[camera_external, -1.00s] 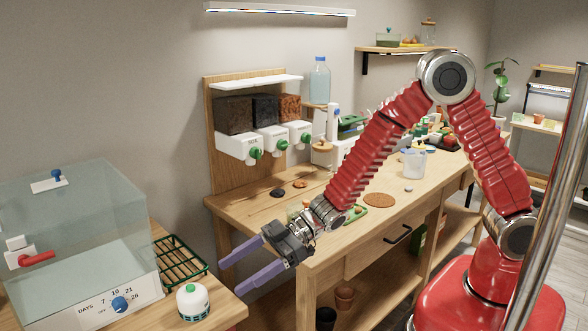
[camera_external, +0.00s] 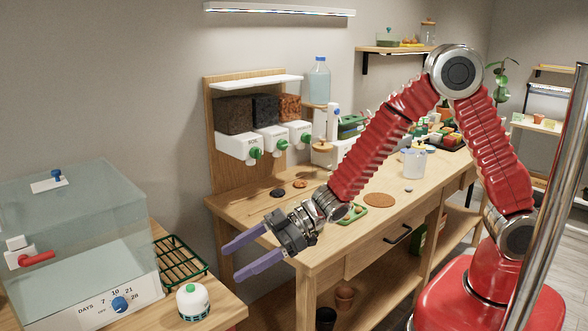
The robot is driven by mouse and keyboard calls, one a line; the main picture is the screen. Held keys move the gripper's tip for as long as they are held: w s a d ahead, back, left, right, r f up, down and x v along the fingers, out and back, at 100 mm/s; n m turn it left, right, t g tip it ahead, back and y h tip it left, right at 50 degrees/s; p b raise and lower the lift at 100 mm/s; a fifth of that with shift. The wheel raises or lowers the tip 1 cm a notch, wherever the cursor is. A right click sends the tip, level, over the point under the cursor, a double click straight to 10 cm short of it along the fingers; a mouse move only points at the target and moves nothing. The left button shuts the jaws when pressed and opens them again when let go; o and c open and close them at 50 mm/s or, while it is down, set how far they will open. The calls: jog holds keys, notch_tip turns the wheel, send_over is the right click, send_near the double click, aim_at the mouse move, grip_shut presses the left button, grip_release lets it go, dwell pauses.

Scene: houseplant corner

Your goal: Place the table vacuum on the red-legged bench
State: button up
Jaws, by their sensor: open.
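A small white dome with a green top button and a dark teal base, which looks like the table vacuum (camera_external: 193,301), stands upright near the front right corner of the wooden bench (camera_external: 222,306) at lower left. A bit of red shows under that corner, so this looks like the red-legged bench; most of its legs are hidden or out of frame. My gripper (camera_external: 234,261) is open and empty, its two purple fingers pointing left. In the picture it is above and to the right of the vacuum, apart from it.
A clear-lidded incubator box (camera_external: 80,240) fills the left of the bench. A green wire rack (camera_external: 180,260) lies behind the vacuum. A long wooden workbench (camera_external: 325,240) with soil dispensers (camera_external: 240,147) stands behind my arm. A gap separates the two benches.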

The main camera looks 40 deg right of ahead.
jog(key=w+d+r+m+t+h, duration=0.2)
jog(key=w+d+r+h, duration=0.15)
jog(key=d, duration=0.45)
jog(key=w+d+r+m+t+h, duration=0.2)
jog(key=d+r, duration=0.2)
jog(key=d, duration=0.5)
jog(key=w+d+r+m+t+h, duration=0.2)
jog(key=w+d+r+m, duration=0.1)
jog(key=d, duration=0.5)
jog(key=s+d+r+m+g+h, duration=0.1)
jog(key=s+d+r+m+h, duration=0.15)
jog(key=s+d, duration=0.45)
jog(key=s+d+r+m+g+h, duration=0.1)
jog(key=s+d+r+m+h, duration=0.2)
jog(key=d, duration=0.8)
jog(key=s+d+f+m+g, duration=0.2)
jog(key=s+d, duration=0.2)
jog(key=s, duration=1.1)
jog(key=shift+g, duration=0.4)
